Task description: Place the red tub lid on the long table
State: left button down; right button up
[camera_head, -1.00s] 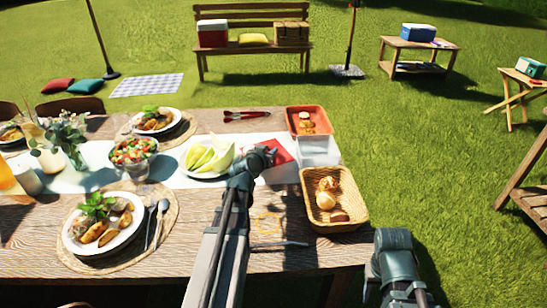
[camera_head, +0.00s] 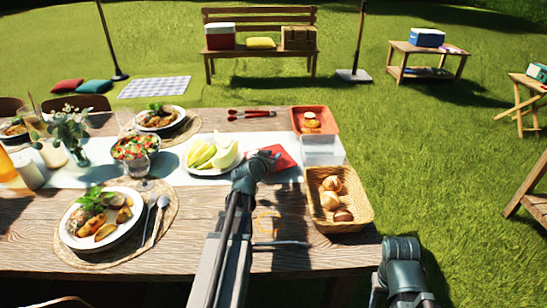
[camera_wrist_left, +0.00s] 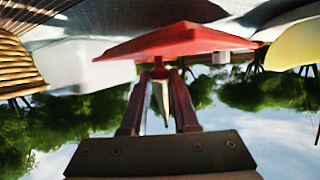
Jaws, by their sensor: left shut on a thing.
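The red tub lid (camera_head: 284,158) is a flat red square over the right part of the long table (camera_head: 205,235). My left gripper (camera_head: 268,157) is shut on the lid at its near side. In the left wrist view the lid (camera_wrist_left: 180,42) spans the closed fingers (camera_wrist_left: 160,75), close to the pale runner. I cannot tell whether it touches the table. My wrist hides part of the lid in the head view. My right arm shows at the lower right, but its fingers are not in view.
A melon plate (camera_head: 208,170) is just left of the lid. A clear white tub (camera_head: 322,151), an orange tray (camera_head: 315,120) and a bread basket (camera_head: 348,222) stand to its right. Red tongs (camera_head: 251,114) lie behind. Bare wood shows in front of the runner.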

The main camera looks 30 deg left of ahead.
pick_arm(q)
jog(key=shift+f+b, duration=0.55)
jog(key=shift+f, duration=0.05)
jog(key=c, duration=0.7)
grip_release()
pick_arm(e)
jog(key=shift+f, duration=0.55)
pick_arm(q)
jog(key=shift+r, duration=0.15)
pick_arm(e)
jog(key=shift+r, duration=0.1)
